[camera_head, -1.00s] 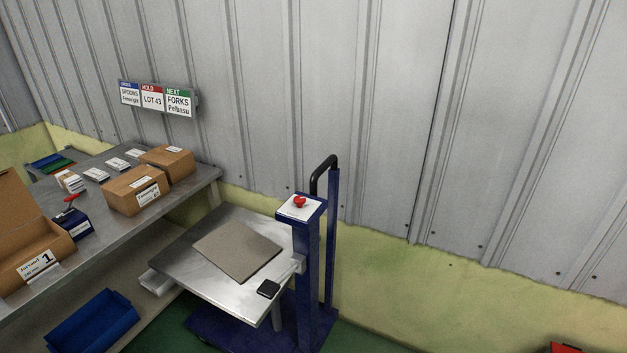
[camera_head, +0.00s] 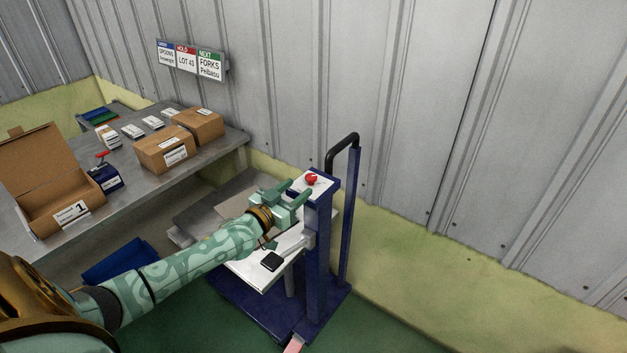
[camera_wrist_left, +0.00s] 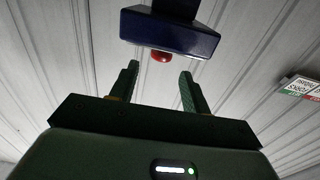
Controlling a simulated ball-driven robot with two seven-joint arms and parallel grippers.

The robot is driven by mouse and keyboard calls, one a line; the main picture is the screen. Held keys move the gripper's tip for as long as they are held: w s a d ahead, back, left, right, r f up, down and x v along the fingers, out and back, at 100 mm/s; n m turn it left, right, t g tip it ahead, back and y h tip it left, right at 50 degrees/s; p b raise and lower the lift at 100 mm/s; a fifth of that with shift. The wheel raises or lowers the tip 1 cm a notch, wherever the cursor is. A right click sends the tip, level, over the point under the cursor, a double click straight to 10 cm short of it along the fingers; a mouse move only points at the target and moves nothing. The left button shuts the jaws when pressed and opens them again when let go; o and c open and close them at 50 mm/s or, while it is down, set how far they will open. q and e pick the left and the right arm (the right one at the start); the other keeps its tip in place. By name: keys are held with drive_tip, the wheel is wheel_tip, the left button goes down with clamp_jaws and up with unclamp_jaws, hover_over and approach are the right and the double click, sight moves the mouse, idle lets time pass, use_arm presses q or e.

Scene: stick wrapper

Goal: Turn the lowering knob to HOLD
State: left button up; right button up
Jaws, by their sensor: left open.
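The red lowering knob (camera_head: 311,179) sits on a white plate on top of the blue post (camera_head: 318,225) of the lift cart. My left gripper (camera_head: 297,190) reaches in from the left and is open, its fingers close to the post top on the near left side of the knob. In the left wrist view the knob (camera_wrist_left: 161,57) shows beyond the two spread fingertips (camera_wrist_left: 159,72), roughly centred between them and partly hidden by the blue post head (camera_wrist_left: 168,35). The fingers hold nothing. The plate's markings are too small to read. My right gripper is not in view.
A black handle (camera_head: 343,140) rises behind the post. A workbench (camera_head: 225,150) with cartons (camera_head: 165,150) stands at left. The corrugated wall (camera_head: 410,110) is behind.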

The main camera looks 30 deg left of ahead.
sight(307, 180)
use_arm(q)
drive_tip(key=w+b, duration=0.1)
drive_tip(key=w, duration=0.2)
drive_tip(key=w+b, duration=0.1)
drive_tip(key=w, duration=0.2)
drive_tip(key=shift+w+d+f, duration=0.15)
drive_tip(key=shift+w+d, duration=0.05)
drive_tip(key=shift+w, duration=0.5)
drive_tip(key=shift+c, duration=0.4)
drive_tip(key=c, duration=0.8)
drive_tip(key=shift+r, duration=0.2)
